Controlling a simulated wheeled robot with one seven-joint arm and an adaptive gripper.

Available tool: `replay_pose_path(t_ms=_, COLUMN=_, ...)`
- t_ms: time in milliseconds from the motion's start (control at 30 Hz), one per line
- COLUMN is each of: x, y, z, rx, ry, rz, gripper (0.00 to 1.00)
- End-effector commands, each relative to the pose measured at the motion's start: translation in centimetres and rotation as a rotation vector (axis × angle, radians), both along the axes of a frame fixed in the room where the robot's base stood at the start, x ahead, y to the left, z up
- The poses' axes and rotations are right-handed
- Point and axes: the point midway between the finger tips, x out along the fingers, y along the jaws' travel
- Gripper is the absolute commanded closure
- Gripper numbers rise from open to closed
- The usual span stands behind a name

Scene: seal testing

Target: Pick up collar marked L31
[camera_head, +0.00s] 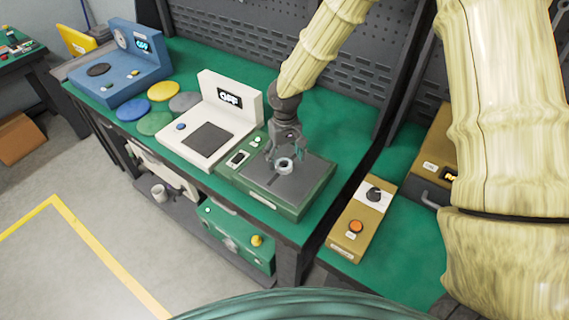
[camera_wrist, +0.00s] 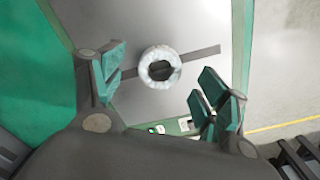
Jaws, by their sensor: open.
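A pale ring-shaped collar (camera_head: 284,165) lies on the grey top plate of a green test unit (camera_head: 306,203), over a dark slot in the plate. It also shows in the wrist view as a whitish ring (camera_wrist: 147,60) with a dark centre. No L31 marking can be read on it. My gripper (camera_head: 286,158) is just above the collar, pointing down. In the wrist view my gripper (camera_wrist: 163,88) has its green-padded fingers spread apart, with the collar between and beyond them. The fingers do not visibly touch it.
Left of the green unit stands a white device (camera_head: 235,120) reading OFF. Further left are coloured discs (camera_head: 163,91) and a blue device (camera_head: 128,75). A tan control box (camera_head: 361,222) with an orange button stands right. A dark perforated panel rises behind the bench.

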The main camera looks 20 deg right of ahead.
Motion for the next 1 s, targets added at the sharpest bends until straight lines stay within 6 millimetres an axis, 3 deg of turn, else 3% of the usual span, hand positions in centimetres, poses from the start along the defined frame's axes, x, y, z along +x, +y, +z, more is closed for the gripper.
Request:
replay_pose_path(t_ms=300, x=0.0, y=0.1, z=-2.6, rx=0.0, ry=0.001, rz=0.001, gripper=0.26)
replay_pose_path(t_ms=633, x=0.0, y=0.1, z=-3.0, rx=0.001, ry=-0.001, rz=0.002, gripper=0.26)
replay_pose_path(t_ms=900, x=0.0, y=0.1, z=-3.0, rx=0.001, ry=0.0, rz=0.002, gripper=0.75)
replay_pose_path(t_ms=1000, x=0.0, y=0.1, z=-2.9, rx=0.001, ry=-0.001, rz=0.002, gripper=0.89)
